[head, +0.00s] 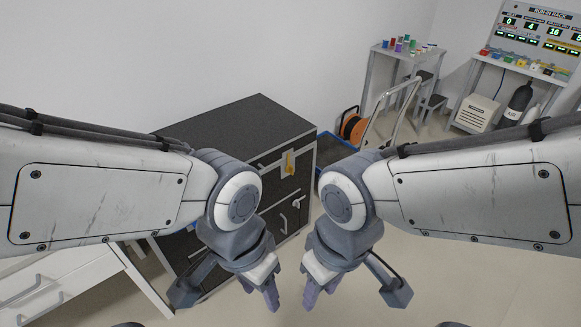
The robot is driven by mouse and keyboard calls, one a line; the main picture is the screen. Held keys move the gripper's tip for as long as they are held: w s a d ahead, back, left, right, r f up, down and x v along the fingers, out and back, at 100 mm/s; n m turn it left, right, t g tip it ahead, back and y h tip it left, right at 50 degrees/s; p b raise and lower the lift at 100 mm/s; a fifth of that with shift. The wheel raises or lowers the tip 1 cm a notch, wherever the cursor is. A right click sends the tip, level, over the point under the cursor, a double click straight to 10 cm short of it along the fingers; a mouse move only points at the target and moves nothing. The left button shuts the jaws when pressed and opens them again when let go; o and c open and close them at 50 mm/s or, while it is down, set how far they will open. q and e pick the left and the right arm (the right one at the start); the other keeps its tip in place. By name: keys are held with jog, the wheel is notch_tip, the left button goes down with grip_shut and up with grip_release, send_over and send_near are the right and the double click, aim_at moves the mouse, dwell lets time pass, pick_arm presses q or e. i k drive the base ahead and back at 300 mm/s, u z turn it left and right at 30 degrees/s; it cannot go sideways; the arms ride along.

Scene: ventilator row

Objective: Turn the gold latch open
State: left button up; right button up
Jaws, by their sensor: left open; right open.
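The gold latch (289,163) is on the upper front of a dark grey cabinet (245,120), set against a pale plate. It is small in this view, and I cannot tell its exact turn. My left gripper (228,303) is open and empty, in front of and below the latch, pointing down. My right gripper (352,302) is open and empty to the right of it, also pointing down. Neither gripper touches the latch. My two forearms hide parts of the cabinet's left side and right edge.
A white drawer unit (75,290) stands at lower left. An orange cable reel (352,127) and a hand cart (392,105) stand behind the cabinet to the right. A small table with coloured spools (400,45) and a run-in rack (540,35) stand at the back.

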aim_at(289, 169)
jog(key=k, duration=0.5)
jog(key=z, duration=0.7)
jog(key=i, duration=0.8)
jog(key=u, duration=0.85)
